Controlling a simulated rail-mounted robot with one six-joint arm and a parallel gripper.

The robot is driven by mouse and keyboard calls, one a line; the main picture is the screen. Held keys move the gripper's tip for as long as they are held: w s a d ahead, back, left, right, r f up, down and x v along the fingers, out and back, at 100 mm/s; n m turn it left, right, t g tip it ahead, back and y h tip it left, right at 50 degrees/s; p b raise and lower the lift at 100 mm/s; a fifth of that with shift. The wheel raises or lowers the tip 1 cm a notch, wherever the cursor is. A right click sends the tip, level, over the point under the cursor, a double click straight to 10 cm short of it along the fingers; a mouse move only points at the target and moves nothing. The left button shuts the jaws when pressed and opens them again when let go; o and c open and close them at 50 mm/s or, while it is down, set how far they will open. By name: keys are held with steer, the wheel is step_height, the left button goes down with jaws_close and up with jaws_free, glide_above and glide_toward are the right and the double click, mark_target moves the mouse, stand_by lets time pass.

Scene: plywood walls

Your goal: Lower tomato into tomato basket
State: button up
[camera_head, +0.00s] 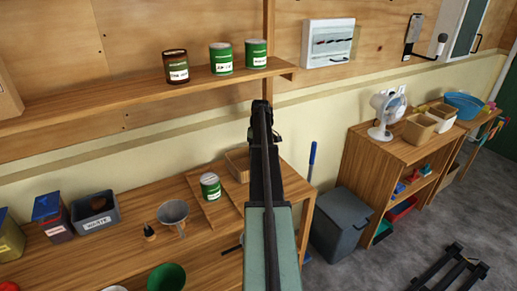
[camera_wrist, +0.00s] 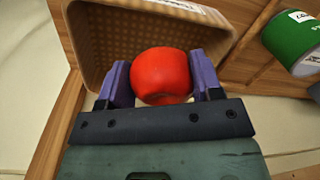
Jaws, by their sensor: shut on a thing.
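A red tomato (camera_wrist: 160,72) is held between the two purple fingers of my gripper (camera_wrist: 161,78) in the wrist view. The tan woven basket (camera_wrist: 88,38) lies beyond it, and its rim and inner walls surround the tomato in that picture. I cannot tell how far the tomato is above the basket floor. A pale label shows on the basket's far side. In the head view the basket (camera_head: 236,161) stands on the wooden workbench, partly hidden by my arm. The tomato and the fingers are not seen there.
A green can (camera_head: 210,187) stands on the bench left of the basket; it also shows at right in the wrist view (camera_wrist: 292,38). A grey funnel (camera_head: 173,212) and a dark bin (camera_head: 95,212) are farther left. A shelf (camera_head: 140,96) with several cans runs above.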

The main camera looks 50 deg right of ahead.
steer(key=shift+f+b, duration=1.7)
steer(key=shift+f, duration=0.25)
steer(key=shift+f+b, duration=0.5)
steer(key=o, duration=0.7)
steer(key=shift+o, duration=0.2)
steer(key=r+p, duration=0.7)
steer(key=d+r+p, duration=0.1)
steer(key=r+p, duration=0.3)
steer(key=shift+r, duration=0.1)
steer(key=shift+f, duration=0.2)
